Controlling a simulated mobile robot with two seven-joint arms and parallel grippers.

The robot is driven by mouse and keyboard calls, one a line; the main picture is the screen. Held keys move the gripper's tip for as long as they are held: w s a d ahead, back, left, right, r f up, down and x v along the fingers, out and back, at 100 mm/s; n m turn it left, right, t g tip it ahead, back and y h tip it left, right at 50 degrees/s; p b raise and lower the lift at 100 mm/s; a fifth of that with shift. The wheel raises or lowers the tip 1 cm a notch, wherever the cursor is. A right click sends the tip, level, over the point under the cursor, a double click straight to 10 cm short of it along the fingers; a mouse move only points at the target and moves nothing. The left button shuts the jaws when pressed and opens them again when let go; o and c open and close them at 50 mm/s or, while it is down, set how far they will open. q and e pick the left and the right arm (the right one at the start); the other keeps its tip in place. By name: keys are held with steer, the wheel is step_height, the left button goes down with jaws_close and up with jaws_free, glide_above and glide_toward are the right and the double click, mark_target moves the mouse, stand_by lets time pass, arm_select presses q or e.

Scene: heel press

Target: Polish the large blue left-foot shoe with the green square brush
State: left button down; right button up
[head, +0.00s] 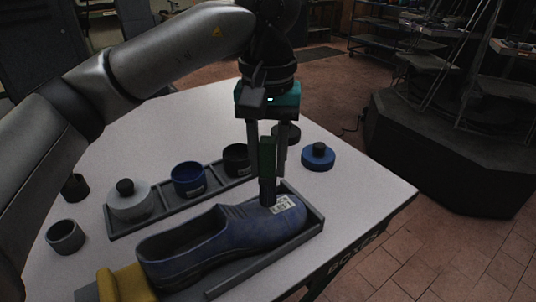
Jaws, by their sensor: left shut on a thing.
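The large blue shoe (215,238) lies in a grey tray (316,224) at the front of the table, with its toe to the right and a white label (284,204) near the toe. My left gripper (267,155) points down above the toe and is shut on the green brush (267,158). The brush hangs upright, and its dark lower end is at the shoe's toe beside the label; I cannot tell whether it touches. My right gripper is not in view.
A blue lid (318,156) lies at right. A yellow block (126,284) is at the heel. Grey cup (65,237) stands left.

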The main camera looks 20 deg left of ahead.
arm_select(q)
steer(key=shift+f+b, duration=0.5)
steer(key=shift+f, duration=0.05)
stand_by(0.5)
steer(key=shift+w+a, duration=0.1)
steer(key=shift+w+a, duration=0.4)
steer(key=shift+a, duration=0.1)
steer(key=shift+s+d+b, duration=0.35)
steer(key=shift+s+d, duration=0.65)
steer(key=shift+d, duration=0.25)
steer(key=shift+w+a+r, duration=0.15)
steer(key=shift+w+a, duration=0.85)
steer(key=shift+a, duration=0.25)
steer(key=shift+s+d+b, duration=0.45)
steer(key=shift+s+d, duration=0.55)
steer(key=shift+d, duration=0.25)
steer(key=shift+a, duration=0.1)
steer(key=shift+w+a+f, duration=0.2)
steer(key=shift+w+a, duration=0.75)
steer(key=shift+a, duration=0.25)
